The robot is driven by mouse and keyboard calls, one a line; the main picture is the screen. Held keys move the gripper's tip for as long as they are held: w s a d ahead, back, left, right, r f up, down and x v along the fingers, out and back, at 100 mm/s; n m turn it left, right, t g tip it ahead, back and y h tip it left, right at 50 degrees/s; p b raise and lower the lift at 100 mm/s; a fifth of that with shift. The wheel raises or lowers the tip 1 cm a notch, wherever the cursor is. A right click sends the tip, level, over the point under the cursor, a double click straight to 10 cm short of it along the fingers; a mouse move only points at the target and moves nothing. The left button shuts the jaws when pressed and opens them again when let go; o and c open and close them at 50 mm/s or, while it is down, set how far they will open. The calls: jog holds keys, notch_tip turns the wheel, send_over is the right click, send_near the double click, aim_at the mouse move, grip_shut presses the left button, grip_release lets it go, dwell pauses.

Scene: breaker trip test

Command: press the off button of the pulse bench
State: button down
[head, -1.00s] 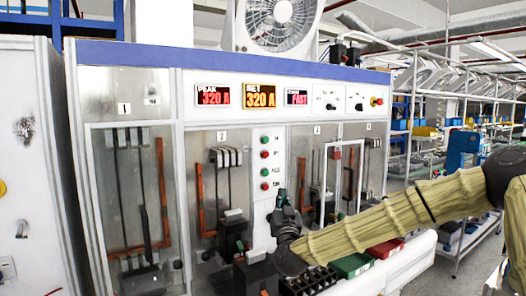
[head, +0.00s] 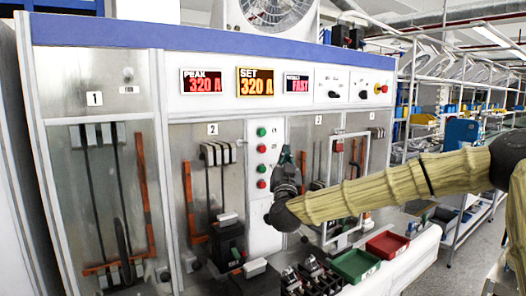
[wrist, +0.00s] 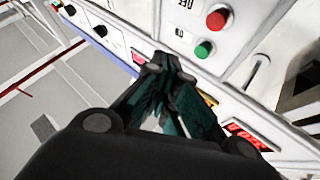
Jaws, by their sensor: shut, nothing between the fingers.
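The pulse bench (head: 205,58) fills the left and middle of the head view. Its white button strip (head: 263,210) carries green and red buttons in a column. The upper red button (head: 262,148) sits under the top green button (head: 261,132). In the wrist view a red button (wrist: 217,20) shows beside an upside-down label that appears to read OFF, with a green button (wrist: 203,49) below it. My gripper (head: 287,152) is shut and empty, just right of the strip in the head view. Its fingertips (wrist: 168,62) appear left of and below the buttons. Contact with the panel cannot be told.
Displays (head: 255,82) and black knobs (head: 334,94) sit along the bench top. A red emergency-type knob (head: 381,89) is at right. A framed clear door (head: 343,134) is right of my gripper. Green (head: 356,265) and red (head: 387,244) bins lie on the front ledge.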

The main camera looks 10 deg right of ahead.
aim_at(266, 149)
jog(key=w+a, duration=0.3)
jog(key=w, duration=0.4)
jog(key=shift+w+r, duration=0.15)
jog(key=shift+w, duration=0.05)
jog(key=shift+w, duration=0.1)
dwell(1.5)
jog(key=shift+w+a, duration=0.2)
jog(key=shift+w, duration=0.1)
jog(key=shift+w+a, duration=0.1)
jog(key=shift+w, duration=0.35)
dwell(1.2)
jog(key=shift+s, duration=0.1)
jog(key=shift+s+d+b, duration=0.3)
jog(key=shift+s+b, duration=0.2)
jog(key=shift+s, duration=0.3)
